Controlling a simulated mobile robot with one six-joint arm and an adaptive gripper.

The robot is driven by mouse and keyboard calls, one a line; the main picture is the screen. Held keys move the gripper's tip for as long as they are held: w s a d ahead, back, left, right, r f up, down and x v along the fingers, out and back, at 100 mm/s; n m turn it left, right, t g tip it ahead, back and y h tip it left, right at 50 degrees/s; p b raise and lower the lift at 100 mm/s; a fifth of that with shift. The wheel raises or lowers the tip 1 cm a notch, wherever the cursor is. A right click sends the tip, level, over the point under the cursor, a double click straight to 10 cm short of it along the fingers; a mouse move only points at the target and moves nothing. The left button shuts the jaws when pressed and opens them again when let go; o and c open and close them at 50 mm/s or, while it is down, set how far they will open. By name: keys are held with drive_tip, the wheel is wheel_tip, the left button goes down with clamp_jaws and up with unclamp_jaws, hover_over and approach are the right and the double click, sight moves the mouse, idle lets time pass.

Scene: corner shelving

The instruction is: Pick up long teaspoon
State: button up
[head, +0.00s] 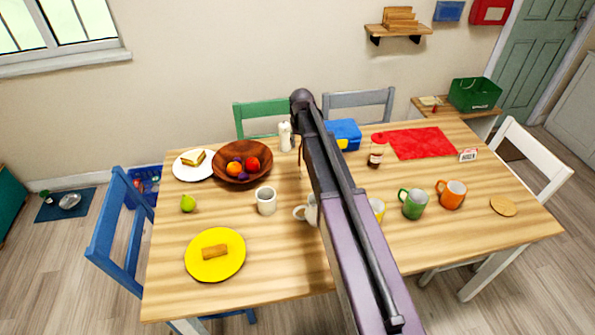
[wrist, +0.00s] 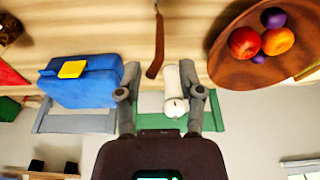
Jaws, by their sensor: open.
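A long, thin brown piece (wrist: 156,45) with a wider end lies on the table in the wrist view. It looks like the long teaspoon, but I cannot tell for certain. My gripper (wrist: 160,93) is open and empty, with its fingers spread to either side of the picture's middle. The brown piece shows beyond the fingertips, apart from them. In the head view my arm covers the middle of the table and hides the gripper.
A white bottle-like object (wrist: 173,88) shows between the fingers; it stands near the back edge in the head view (head: 285,137). A wooden fruit bowl (head: 242,174) and blue box (head: 344,134) flank it. Several mugs, including a white one (head: 266,201), stand on the table (head: 300,262).

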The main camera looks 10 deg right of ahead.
drive_tip(key=shift+f, duration=0.15)
drive_tip(key=shift+w+f+b, duration=0.15)
drive_tip(key=shift+f+b, duration=1.1)
drive_tip(key=shift+b, duration=0.05)
drive_tip(key=shift+w+f+b, duration=0.15)
drive_tip(key=shift+f+b, duration=1.05)
drive_tip(key=shift+b, duration=0.1)
clamp_jaws()
